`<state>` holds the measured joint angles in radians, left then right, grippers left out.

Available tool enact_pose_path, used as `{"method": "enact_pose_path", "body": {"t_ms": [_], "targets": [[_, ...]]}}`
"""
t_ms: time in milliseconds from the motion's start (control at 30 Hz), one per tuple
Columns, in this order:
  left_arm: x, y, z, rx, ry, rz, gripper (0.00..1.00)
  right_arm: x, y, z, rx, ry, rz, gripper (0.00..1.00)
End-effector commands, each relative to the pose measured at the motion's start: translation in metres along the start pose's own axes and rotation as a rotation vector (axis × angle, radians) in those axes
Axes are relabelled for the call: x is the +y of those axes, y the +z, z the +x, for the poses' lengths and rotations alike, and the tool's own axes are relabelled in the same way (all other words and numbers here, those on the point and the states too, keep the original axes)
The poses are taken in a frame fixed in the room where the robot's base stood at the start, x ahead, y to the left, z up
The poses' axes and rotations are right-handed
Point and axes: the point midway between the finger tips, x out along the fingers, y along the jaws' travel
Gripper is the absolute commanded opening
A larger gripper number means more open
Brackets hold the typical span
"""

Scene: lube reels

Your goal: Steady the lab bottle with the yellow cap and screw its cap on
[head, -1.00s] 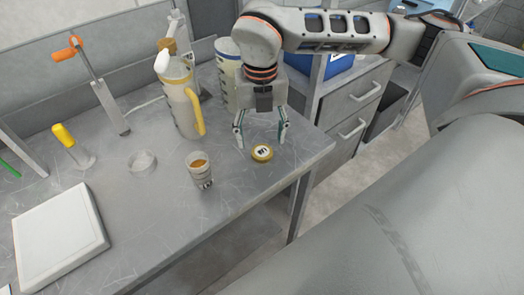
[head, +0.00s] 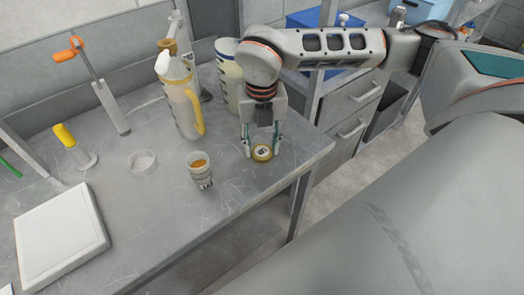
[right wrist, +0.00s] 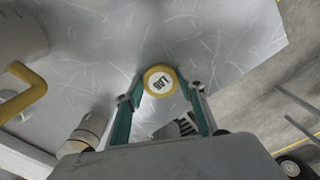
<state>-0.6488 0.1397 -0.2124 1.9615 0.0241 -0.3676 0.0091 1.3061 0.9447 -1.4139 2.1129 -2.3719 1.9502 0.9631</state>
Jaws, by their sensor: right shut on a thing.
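The yellow cap (head: 262,153), with a white top and dark lettering, lies on the bench near its right edge. My right gripper (head: 261,151) points down over it and is shut on its sides. The right wrist view shows the cap (right wrist: 160,81) between the two fingertips (right wrist: 161,84). The lab bottle (head: 201,173) is a small open container with orange-brown contents. It stands upright on the bench, left of the cap and apart from it. It shows partly in the right wrist view (right wrist: 88,131). My left gripper is not in view.
A large jug with a yellow handle (head: 182,105) and a pale container (head: 228,75) stand behind. A clear dish (head: 142,162), a yellow-handled tool (head: 70,143) and a white flat box (head: 58,240) are to the left. The bench front is clear.

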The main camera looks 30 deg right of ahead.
Motion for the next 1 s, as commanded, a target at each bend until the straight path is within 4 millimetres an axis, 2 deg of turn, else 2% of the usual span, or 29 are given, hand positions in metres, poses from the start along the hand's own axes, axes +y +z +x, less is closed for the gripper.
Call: {"method": "enact_pose_path", "body": {"t_ms": [267,467,567,800,1000], "targets": [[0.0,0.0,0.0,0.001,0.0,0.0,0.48,0.0,0.0,-0.005,-0.001,0.001,0.0,0.3],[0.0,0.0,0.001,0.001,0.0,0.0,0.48,0.001,0.001,-0.026,-0.004,0.002,0.0,0.3],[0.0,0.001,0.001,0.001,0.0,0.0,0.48,0.001,0.002,-0.046,-0.007,0.004,0.0,0.3],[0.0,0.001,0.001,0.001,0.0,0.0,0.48,0.001,0.002,-0.113,-0.007,0.004,0.001,0.3],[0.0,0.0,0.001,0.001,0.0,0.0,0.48,0.001,0.001,-0.162,-0.005,0.002,0.001,0.3]]}}
